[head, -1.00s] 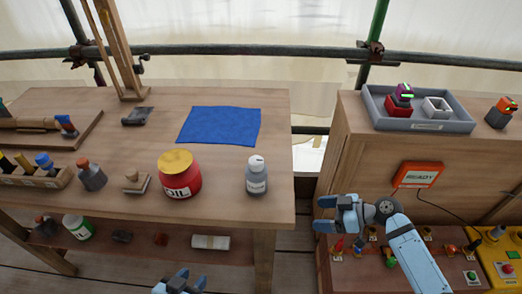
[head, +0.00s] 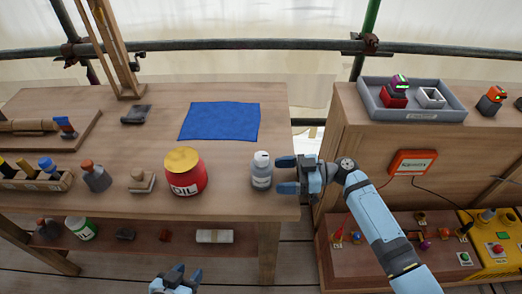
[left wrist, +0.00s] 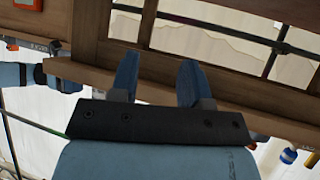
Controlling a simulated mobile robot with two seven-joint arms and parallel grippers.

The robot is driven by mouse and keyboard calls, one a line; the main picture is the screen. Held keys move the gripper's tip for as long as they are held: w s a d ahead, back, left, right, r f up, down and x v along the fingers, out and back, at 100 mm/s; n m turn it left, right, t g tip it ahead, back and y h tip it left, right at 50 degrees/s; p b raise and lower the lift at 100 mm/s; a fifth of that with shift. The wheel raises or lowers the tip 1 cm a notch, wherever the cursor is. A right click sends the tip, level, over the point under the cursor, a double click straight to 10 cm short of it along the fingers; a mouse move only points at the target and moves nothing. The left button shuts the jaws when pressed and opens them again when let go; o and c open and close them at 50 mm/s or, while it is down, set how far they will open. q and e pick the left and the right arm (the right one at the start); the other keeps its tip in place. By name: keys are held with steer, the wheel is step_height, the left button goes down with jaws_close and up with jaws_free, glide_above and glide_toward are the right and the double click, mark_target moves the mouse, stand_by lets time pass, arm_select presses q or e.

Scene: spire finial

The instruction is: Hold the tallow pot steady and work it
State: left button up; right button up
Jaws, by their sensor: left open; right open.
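No label in view clearly reads tallow. A red pot (head: 187,178) with a yellow lid, marked OIL, stands upright near the bench's front edge. Right of it stands a small grey bottle (head: 262,175) with a white cap; its label is too small to read. My right gripper (head: 280,175) is open, just right of the grey bottle, with its fingers pointing at it; I cannot tell whether they touch. My left gripper (head: 178,274) is low in front of the bench, open and empty; its spread fingers also show in the left wrist view (left wrist: 157,80).
A blue cloth (head: 220,121) lies flat behind the pot. A wooden block tool (head: 141,181) and a dark bottle (head: 96,176) stand to its left. A shelf below holds a green-and-white can (head: 81,228) and a white roll (head: 214,236). A grey tray (head: 410,110) sits on the right cabinet.

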mark_target(271, 176)
steer(key=a+b, duration=0.2)
steer(key=a, duration=0.1)
steer(key=shift+a+f, duration=0.2)
steer(key=shift+f, duration=0.15)
steer(key=shift+a+b, duration=0.3)
steer(key=shift+a, duration=0.05)
steer(key=shift+a+r, duration=0.1)
steer(key=shift+a, duration=0.25)
arm_select(q)
steer(key=shift+w+a+f, duration=0.15)
steer(key=shift+w+f, duration=0.05)
steer(key=shift+f, duration=0.2)
steer(key=shift+f, duration=0.1)
arm_select(e)
steer(key=c, duration=0.6)
steer(key=shift+o, duration=0.2)
